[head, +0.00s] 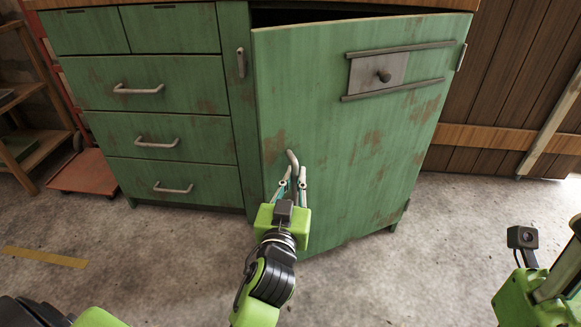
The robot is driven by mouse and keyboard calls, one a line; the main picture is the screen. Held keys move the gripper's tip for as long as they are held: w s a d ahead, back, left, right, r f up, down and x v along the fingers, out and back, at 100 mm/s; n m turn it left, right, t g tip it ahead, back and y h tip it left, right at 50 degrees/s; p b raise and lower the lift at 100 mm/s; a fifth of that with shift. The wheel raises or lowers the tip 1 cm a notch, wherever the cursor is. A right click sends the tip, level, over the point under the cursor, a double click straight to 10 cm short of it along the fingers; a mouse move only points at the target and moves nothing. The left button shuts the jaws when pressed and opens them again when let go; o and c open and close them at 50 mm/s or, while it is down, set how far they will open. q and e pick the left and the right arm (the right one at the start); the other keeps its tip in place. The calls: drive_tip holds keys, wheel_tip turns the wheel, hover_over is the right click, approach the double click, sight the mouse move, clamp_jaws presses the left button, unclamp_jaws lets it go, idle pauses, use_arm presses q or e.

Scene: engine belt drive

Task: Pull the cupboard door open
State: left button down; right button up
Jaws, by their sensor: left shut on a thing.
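The cupboard door (335,110) is worn green and stands ajar. Its left edge is swung out from the cabinet, with a dark gap along the top. My left gripper (292,182) is shut on the curved grey door handle (293,160) near the door's lower left side. The upper end of the handle shows above the fingers; the rest is hidden by them. At the lower right, part of my right arm (530,290) shows, but its fingers are not in view.
Green drawers (160,130) with pale handles are left of the door. A wooden shelf (30,140) and a reddish cart (88,172) stand at far left. A plank wall (500,100) is at right. The concrete floor (400,260) before the door is clear.

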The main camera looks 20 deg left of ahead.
use_arm(q)
drive_tip(key=shift+s+d, duration=0.25)
